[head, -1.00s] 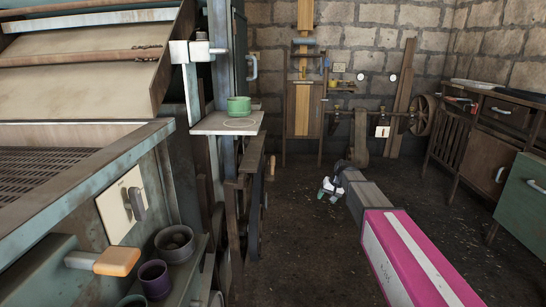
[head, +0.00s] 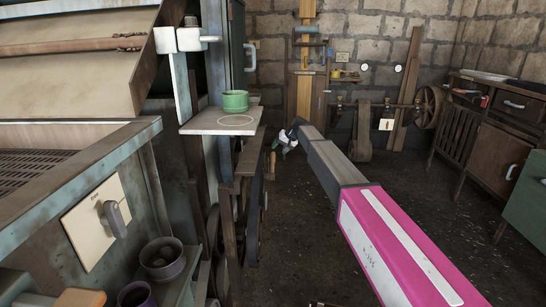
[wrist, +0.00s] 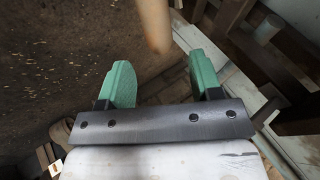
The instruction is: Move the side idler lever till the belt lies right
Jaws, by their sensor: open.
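My gripper (head: 286,140) is at the far end of my arm in the head view, just right of the machine's side. In the wrist view its two green fingers (wrist: 160,70) stand apart with nothing between them. A light wooden handle (wrist: 155,22), apparently the side idler lever's, shows ahead of the fingertips, near the middle of the gap. In the head view a small wooden handle (head: 272,162) sticks out low on the machine's side, below my gripper. A dark upright band (head: 254,205), perhaps the belt, runs down that side. How it lies cannot be made out.
A shelf with a green cup (head: 235,101) juts from the machine. A switch plate (head: 97,222) and pots (head: 162,258) are at the near left. A wooden cabinet (head: 490,135) stands on the right. The floor (head: 400,195) between is mostly clear.

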